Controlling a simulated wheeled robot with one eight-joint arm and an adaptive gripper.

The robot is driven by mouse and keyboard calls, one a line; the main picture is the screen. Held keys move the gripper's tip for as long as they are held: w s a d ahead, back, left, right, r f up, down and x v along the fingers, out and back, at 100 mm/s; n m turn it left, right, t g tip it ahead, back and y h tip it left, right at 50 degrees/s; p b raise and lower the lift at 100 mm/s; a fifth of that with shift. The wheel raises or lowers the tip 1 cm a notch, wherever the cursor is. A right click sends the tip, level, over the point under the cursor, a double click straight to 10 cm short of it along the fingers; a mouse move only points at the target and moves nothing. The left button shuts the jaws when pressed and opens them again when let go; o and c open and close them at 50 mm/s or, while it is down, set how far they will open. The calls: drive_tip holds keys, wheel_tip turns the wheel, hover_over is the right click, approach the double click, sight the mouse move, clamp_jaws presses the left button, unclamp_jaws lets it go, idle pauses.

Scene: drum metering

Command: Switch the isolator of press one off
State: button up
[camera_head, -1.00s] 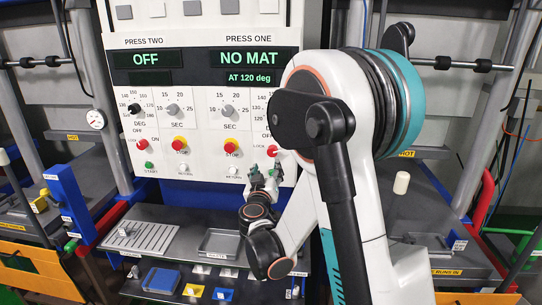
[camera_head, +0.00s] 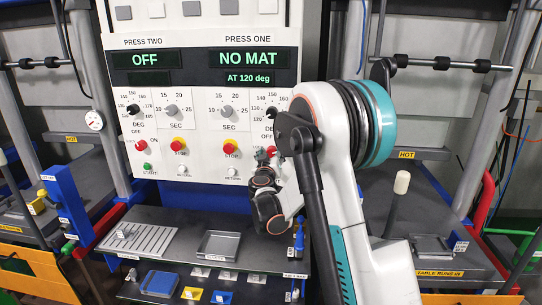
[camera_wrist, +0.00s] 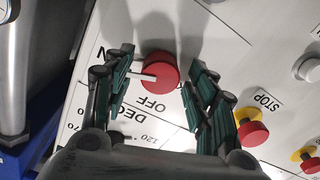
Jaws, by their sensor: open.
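The isolator of press one is a round red knob (camera_wrist: 160,70) on the white panel, with a white pointer. In the wrist view, which shows the panel upside down, the pointer points left toward the partly hidden ON mark, and OFF is printed below the knob. My gripper (camera_wrist: 163,68) is open, its green-padded fingers on either side of the knob with gaps showing; I cannot tell how far its tips are from the panel. In the head view my gripper (camera_head: 263,157) is at the panel's lower right, partly covering the knob (camera_head: 271,150).
The press one display (camera_head: 249,59) reads NO MAT, AT 120 deg; press two's (camera_head: 144,59) reads OFF. A yellow-and-red stop button (camera_head: 230,147) sits left of my gripper. Press two's red isolator knob (camera_head: 140,146) is farther left. A shelf with trays (camera_head: 219,245) lies below.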

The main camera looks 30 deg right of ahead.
drive_tip(key=shift+w+d, duration=0.1)
drive_tip(key=shift+w, duration=0.05)
drive_tip(key=c, duration=1)
drive_tip(key=shift+c, duration=0.2)
